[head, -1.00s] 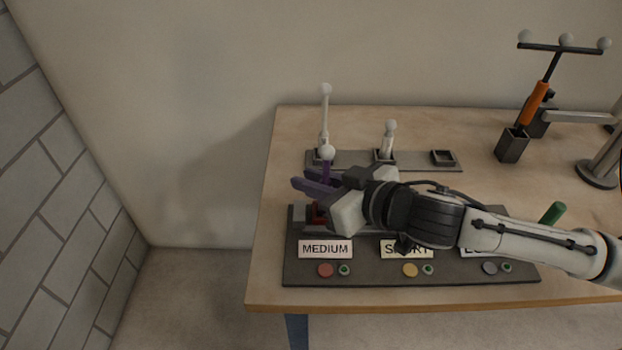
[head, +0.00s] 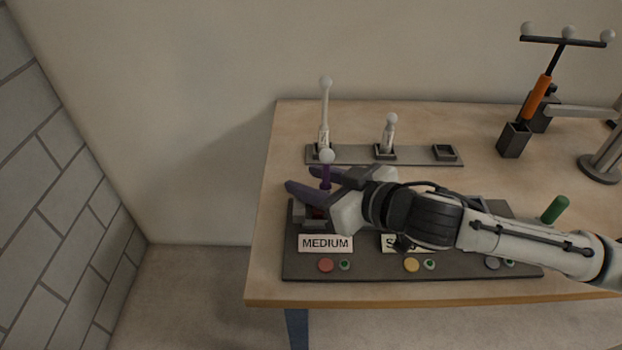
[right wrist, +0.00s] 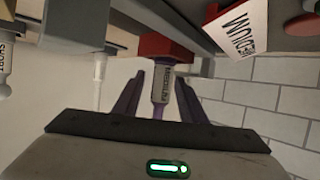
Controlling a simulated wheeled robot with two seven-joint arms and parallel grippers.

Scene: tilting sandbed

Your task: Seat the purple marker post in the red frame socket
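The purple marker post (head: 326,175), topped by a white ball, stands upright at the left of the dark board. Its labelled shaft (right wrist: 162,83) meets the red frame socket (right wrist: 165,46) in the right wrist view. The red socket (head: 319,212) is mostly hidden by my gripper in the head view; how deep the post sits is not clear. My right gripper (head: 301,180) has its purple fingers on either side of the post. In the right wrist view, my right gripper (right wrist: 160,76) is open, with a gap visible beside the shaft. My left gripper is not in view.
The dark board (head: 400,270) carries a MEDIUM label (head: 326,243) and coloured buttons. Behind it, a grey rack (head: 350,155) holds two white-topped posts and one empty square holder (head: 445,153). An orange-handled tool (head: 537,97) stands at the back right.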

